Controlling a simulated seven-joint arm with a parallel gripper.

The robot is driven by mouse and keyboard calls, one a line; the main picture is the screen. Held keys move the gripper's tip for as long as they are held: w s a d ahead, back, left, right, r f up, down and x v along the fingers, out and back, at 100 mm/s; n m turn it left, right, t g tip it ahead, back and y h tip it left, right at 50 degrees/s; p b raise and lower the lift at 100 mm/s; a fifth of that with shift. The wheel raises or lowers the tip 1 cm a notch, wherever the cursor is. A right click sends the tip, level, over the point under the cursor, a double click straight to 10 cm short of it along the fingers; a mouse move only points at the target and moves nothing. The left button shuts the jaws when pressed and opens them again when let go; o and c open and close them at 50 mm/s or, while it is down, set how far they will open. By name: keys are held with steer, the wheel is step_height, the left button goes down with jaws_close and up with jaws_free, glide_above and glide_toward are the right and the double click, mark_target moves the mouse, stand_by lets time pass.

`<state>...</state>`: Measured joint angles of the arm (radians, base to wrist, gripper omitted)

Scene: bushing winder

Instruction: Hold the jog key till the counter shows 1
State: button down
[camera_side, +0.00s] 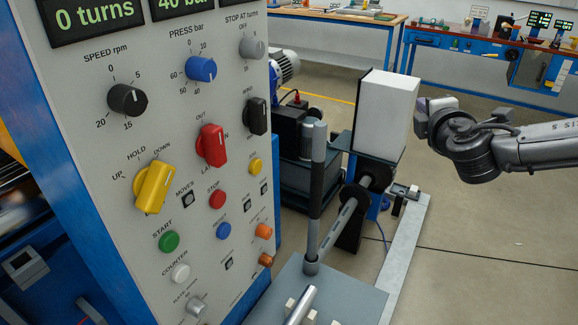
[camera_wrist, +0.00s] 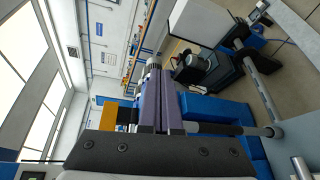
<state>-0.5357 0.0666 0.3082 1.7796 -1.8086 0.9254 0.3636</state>
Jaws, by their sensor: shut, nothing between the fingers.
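The counter display (camera_side: 97,12) at the top left of the control panel (camera_side: 95,70) reads 0 turns. My gripper (camera_side: 426,107) is right of the panel, beside the white box and well apart from the buttons. In the wrist view its fingers (camera_wrist: 160,80) are together with nothing between them.
The panel also carries a green START button (camera_side: 169,242), a red STOP button (camera_side: 217,199), a white COUNTER button (camera_side: 180,273) and several knobs. A white box (camera_side: 386,105) and an upright dark lever (camera_side: 317,190) stand between my gripper and the panel. Floor at right is clear.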

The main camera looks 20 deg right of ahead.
mark_target(257, 167)
steer(key=a+f+n+y, duration=0.3)
steer(key=a+f, duration=0.4)
steer(key=a, duration=0.4)
steer(key=s+a+f+n+y, duration=0.1)
steer(key=a+f+n+y, duration=0.2)
steer(key=a, duration=0.8)
step_height(257, 167, down, 4)
steer(key=shift+f+n, duration=0.25)
steer(key=shift+n, duration=0.85)
steer(key=w+a, duration=0.6)
steer(key=shift+w+a, duration=0.15)
steer(key=shift+w, duration=0.05)
steer(key=shift+w+a, duration=0.2)
